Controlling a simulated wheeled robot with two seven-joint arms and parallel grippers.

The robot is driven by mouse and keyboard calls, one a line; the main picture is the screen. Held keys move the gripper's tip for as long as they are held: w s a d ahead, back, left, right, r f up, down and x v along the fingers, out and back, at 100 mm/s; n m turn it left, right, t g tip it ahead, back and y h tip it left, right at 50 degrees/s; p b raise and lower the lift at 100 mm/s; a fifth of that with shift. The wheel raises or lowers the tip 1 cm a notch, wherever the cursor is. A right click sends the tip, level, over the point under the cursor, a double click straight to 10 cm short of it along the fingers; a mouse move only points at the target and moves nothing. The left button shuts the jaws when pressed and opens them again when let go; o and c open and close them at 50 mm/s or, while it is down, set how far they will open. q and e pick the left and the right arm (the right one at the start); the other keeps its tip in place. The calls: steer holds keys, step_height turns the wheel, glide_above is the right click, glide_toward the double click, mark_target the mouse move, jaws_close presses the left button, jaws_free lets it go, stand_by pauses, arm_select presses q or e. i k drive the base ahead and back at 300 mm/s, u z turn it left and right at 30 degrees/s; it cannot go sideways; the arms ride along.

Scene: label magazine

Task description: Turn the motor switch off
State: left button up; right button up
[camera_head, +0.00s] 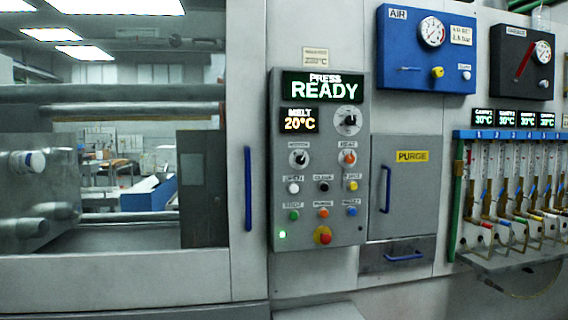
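The control panel (318,220) is a grey box mounted on the machine front near the middle of the head view. A black rotary knob on a white dial, the motor switch (299,158), sits in its left column under a small label that seems to read MOTOR. The exact direction of its pointer is too small to tell. An orange knob (348,158) labelled HEAT is to its right. A larger black knob (347,121) is above that. Neither of my grippers shows in this view.
The press display (322,87) reads PRESS READY; the melt display (299,120) reads 20°C. Several coloured buttons and a red emergency button (323,235) sit lower on the panel. A blue door handle (248,188) stands left; a PURGE door (403,190) is right.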

mark_target(300, 159)
steer(key=u, duration=0.3)
steer(key=k, duration=0.45)
steer(key=u, duration=1.4)
steer(key=i, duration=1.4)
steer(key=z, duration=0.7)
steer(key=i, duration=0.95)
steer(key=z, duration=1.05)
